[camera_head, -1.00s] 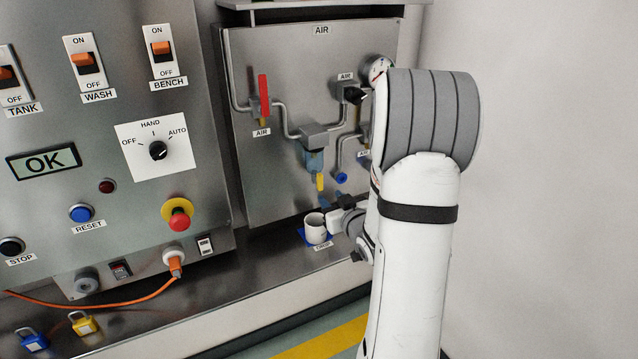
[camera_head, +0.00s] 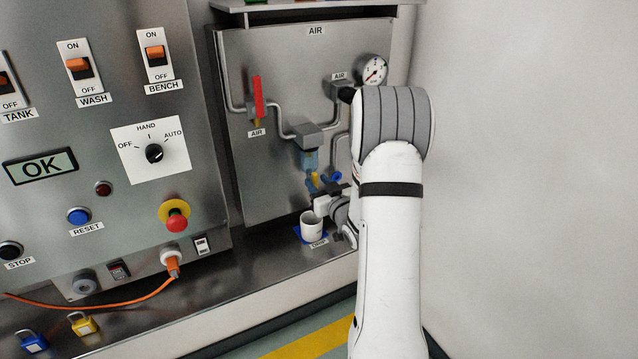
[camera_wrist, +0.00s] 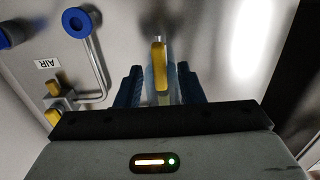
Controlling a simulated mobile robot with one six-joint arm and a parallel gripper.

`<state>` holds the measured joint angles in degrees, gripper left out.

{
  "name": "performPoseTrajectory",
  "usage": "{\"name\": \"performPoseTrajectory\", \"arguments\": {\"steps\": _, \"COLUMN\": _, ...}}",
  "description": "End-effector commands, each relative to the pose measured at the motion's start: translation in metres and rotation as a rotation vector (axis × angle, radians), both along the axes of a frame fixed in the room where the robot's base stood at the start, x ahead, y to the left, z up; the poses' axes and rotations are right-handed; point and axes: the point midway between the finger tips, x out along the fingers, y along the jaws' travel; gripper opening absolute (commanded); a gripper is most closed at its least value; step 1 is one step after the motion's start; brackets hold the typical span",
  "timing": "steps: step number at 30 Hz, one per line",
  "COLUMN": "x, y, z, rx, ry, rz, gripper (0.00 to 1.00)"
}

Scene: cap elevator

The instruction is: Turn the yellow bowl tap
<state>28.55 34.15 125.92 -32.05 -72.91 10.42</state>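The yellow bowl tap (camera_head: 313,181) hangs under the clear blue bowl (camera_head: 309,160) on the air panel. In the wrist view, the yellow tap (camera_wrist: 159,58) stands upright in the middle, with the translucent blue bowl (camera_wrist: 150,82) around and behind it. My gripper (camera_wrist: 160,82) is open, with one dark blue finger to the left of the tap and one to the right. Gaps seem to show on both sides. In the head view, my gripper (camera_head: 320,187) is at the tap from below, and small parts overlap there, so contact cannot be told.
A white cup (camera_head: 311,226) stands on a blue mat just below my gripper. A blue round knob (camera_wrist: 78,22) and pipe are left of the fingers in the wrist view. A red lever (camera_head: 258,98) and gauge (camera_head: 373,70) are on the panel. The wall at right is bare.

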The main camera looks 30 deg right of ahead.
Motion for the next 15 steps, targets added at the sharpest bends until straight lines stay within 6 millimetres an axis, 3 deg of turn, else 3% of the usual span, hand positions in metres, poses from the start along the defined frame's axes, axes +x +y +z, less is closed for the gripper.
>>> {"name": "performPoseTrajectory", "arguments": {"steps": 5, "x": 0.0000, "y": 0.0000, "z": -0.0001, "rx": 0.000, "ry": 0.000, "rz": 0.000, "gripper": 0.35}}
{"name": "performPoseTrajectory", "arguments": {"steps": 15, "x": -0.0002, "y": -0.0001, "z": 0.0001, "rx": 0.000, "ry": 0.000, "rz": 0.000, "gripper": 0.08}}
